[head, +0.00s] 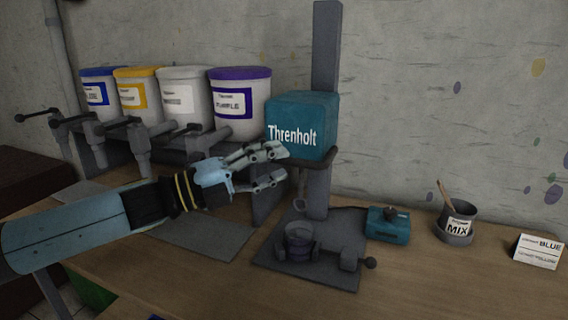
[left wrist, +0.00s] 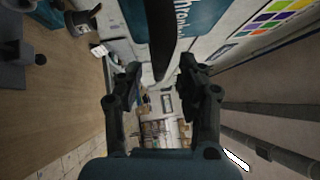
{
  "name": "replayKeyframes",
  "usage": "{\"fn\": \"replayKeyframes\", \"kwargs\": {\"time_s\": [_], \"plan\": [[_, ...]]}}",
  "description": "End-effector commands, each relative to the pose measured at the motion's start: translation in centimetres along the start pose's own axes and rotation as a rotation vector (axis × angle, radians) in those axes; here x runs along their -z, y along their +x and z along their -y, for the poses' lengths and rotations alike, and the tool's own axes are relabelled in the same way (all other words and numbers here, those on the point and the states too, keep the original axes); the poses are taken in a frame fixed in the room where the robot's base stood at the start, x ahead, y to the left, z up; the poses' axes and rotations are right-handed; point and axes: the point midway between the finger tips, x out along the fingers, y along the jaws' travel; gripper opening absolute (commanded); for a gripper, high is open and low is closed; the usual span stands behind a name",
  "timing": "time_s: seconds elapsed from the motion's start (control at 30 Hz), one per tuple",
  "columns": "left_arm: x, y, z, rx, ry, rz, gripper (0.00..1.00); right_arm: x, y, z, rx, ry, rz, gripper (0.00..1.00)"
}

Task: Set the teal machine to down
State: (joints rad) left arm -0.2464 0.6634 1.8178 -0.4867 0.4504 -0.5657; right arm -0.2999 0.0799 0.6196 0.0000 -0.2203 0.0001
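The teal machine (head: 302,125), marked Threnholt, is a block on a grey upright column over a dark base plate (head: 340,232). My left gripper (head: 279,165) is open and empty, just left of and below the teal block; whether it touches it I cannot tell. In the left wrist view my left gripper (left wrist: 160,75) has its fingers apart, and the teal block (left wrist: 200,12) shows at the top. A small teal box (head: 388,227) with a dark knob stands right of the base plate. My right gripper is not in view.
Several paint tubs with blue, yellow, white and purple lids, such as the purple one (head: 240,103), stand behind my left arm. A grey cup (head: 296,242) sits on the base plate. A MIX pot (head: 457,222) and a white card (head: 538,251) stand on the right of the wooden table (head: 450,285).

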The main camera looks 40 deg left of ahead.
Motion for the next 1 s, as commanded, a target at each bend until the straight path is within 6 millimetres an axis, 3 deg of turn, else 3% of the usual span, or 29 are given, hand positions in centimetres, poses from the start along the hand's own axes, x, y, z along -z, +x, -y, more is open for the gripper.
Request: {"fn": "replayKeyframes", "kwargs": {"time_s": [0.23,0.57,0.87,1.0], "plan": [[-0.1,2.0,0.1,0.001,-0.001,0.002,0.38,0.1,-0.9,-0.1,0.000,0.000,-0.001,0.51],[0.0,2.3,-0.1,-0.002,-0.002,0.000,0.38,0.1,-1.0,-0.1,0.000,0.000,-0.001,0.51],[0.0,2.3,0.0,-0.002,-0.001,0.000,0.03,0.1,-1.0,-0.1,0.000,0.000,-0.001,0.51],[0.0,2.3,-0.1,-0.003,-0.001,0.000,0.00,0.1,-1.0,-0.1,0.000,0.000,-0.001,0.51]]}}
